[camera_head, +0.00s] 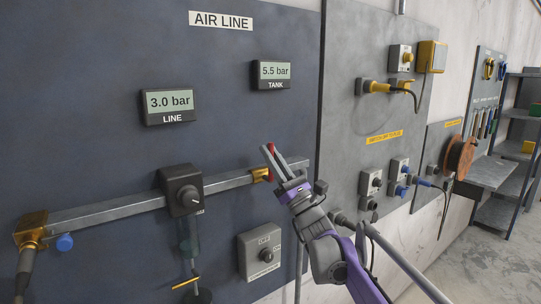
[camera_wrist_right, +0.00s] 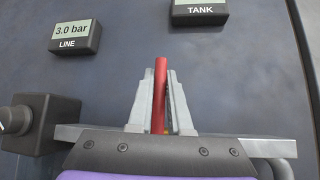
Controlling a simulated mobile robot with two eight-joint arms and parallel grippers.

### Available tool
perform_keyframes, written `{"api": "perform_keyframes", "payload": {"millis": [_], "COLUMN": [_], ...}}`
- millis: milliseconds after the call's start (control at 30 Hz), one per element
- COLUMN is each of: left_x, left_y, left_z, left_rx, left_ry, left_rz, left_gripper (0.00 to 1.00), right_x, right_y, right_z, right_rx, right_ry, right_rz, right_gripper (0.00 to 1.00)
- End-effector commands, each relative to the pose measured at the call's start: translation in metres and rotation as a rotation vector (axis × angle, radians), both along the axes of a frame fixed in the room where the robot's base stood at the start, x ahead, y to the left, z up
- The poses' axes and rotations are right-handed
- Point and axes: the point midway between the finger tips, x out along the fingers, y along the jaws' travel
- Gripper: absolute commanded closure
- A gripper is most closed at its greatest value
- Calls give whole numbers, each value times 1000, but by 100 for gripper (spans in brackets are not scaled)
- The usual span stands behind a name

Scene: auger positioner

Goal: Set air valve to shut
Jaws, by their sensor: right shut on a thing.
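The air valve has a red lever (camera_wrist_right: 160,85), seen between my right gripper's fingers in the wrist view, its end rising above the fingertips. In the head view only small red bits of the lever (camera_head: 271,147) show by the fingers. Its brass body (camera_head: 259,175) sits on the grey air pipe (camera_head: 110,208), mostly hidden behind my gripper. My right gripper (camera_head: 268,152) is shut on the red lever, and it shows in the wrist view too (camera_wrist_right: 159,90). My left gripper is in neither view.
The LINE gauge (camera_head: 169,104) reads 3.0 bar and the TANK gauge (camera_head: 272,74) reads 5.5 bar. A black regulator with a knob (camera_head: 186,196) sits on the pipe, left of my gripper. A grey switch box (camera_head: 261,253) is below.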

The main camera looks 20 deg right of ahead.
Motion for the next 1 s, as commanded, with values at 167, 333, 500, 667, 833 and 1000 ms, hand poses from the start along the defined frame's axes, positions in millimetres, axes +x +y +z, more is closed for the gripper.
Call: {"api": "perform_keyframes", "payload": {"millis": [167,333,500,667,833,1000], "left_x": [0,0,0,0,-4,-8], "left_y": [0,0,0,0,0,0], "left_z": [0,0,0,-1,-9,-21], "left_rx": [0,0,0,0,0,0], "left_ry": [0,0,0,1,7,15], "left_rz": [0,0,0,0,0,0], "left_gripper": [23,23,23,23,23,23], "right_x": [0,0,0,-1,-13,-37], "right_y": [0,0,0,-1,-6,-15], "right_z": [0,0,0,-1,-16,-42], "right_rx": [2,1,0,0,0,-1], "right_ry": [0,-1,0,0,1,2], "right_rz": [0,-1,0,0,-3,-3], "right_gripper": [100,56,53,53,53,53]}}
